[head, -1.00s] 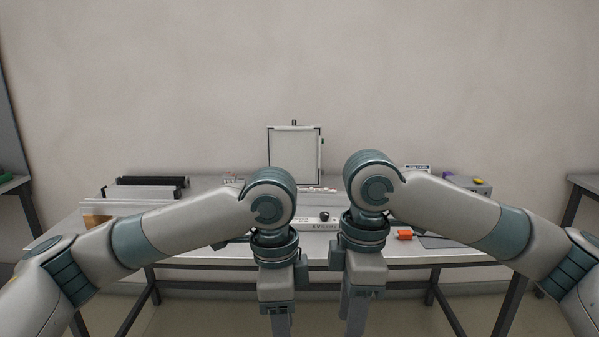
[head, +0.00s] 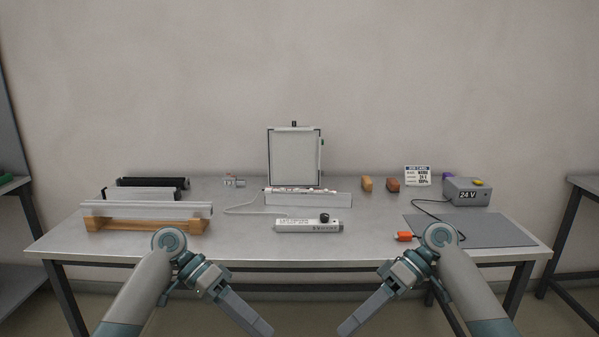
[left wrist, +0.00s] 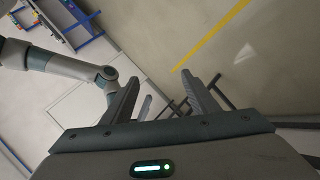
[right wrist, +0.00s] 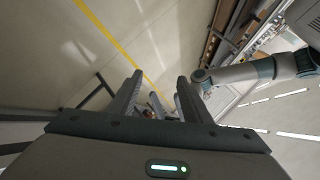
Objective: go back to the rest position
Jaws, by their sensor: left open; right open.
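My left gripper (head: 264,327) hangs in front of the table's near edge, angled down and inward, in the head view. My right gripper (head: 346,327) mirrors it on the other side, with a gap between the two. Both are below the tabletop's height in the picture and touch nothing. In the left wrist view the left fingers (left wrist: 160,78) stand apart with nothing between them. In the right wrist view the right fingers (right wrist: 159,79) also stand apart and empty.
The metal table (head: 240,247) holds a framed white panel (head: 294,157), a controller bar with a black knob (head: 300,226), profiles on a wooden stand (head: 145,226), a grey 24 V box (head: 466,194), an orange connector (head: 404,236) and a grey mat (head: 485,232). Floor is free before it.

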